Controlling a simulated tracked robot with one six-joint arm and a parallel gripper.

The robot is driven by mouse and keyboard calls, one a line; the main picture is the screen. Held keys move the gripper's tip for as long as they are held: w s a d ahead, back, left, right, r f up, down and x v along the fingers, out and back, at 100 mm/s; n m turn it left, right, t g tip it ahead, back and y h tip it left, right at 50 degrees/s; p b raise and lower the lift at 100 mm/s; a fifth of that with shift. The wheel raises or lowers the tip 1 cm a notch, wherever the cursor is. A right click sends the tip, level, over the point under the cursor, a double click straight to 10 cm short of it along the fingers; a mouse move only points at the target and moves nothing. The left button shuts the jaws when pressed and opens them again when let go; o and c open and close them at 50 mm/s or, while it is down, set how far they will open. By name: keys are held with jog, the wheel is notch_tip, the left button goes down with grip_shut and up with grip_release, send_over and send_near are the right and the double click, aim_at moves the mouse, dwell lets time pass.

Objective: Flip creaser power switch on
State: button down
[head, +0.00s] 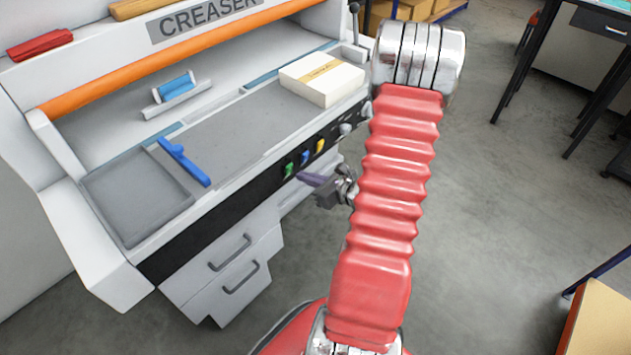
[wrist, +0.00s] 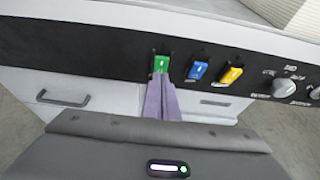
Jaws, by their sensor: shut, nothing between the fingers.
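The creaser (head: 205,20) is a white machine with an orange bar and a black front panel. On that panel a green switch (head: 289,168) sits left of a blue switch (head: 305,157) and a yellow switch (head: 320,145). In the wrist view the green switch (wrist: 161,63) is at the top centre, with the blue (wrist: 199,71) and yellow (wrist: 230,75) ones to its right. My gripper (head: 303,176) is shut and empty. Its purple fingertips (wrist: 160,80) are just below the green switch and overlap its lower edge; I cannot tell whether they touch it.
Several grey knobs (wrist: 285,87) are on the panel right of the switches. Drawers with handles (head: 230,252) are below it. A paper stack (head: 322,80), a blue tool (head: 184,162) and a blue roller (head: 176,87) are on the bed. Open floor (head: 500,190) is at right.

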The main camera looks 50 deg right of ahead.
aim_at(290, 168)
jog(key=shift+w+r, duration=0.2)
jog(key=shift+w, duration=0.55)
jog(key=shift+w+r, duration=0.15)
jog(key=shift+w, duration=0.6)
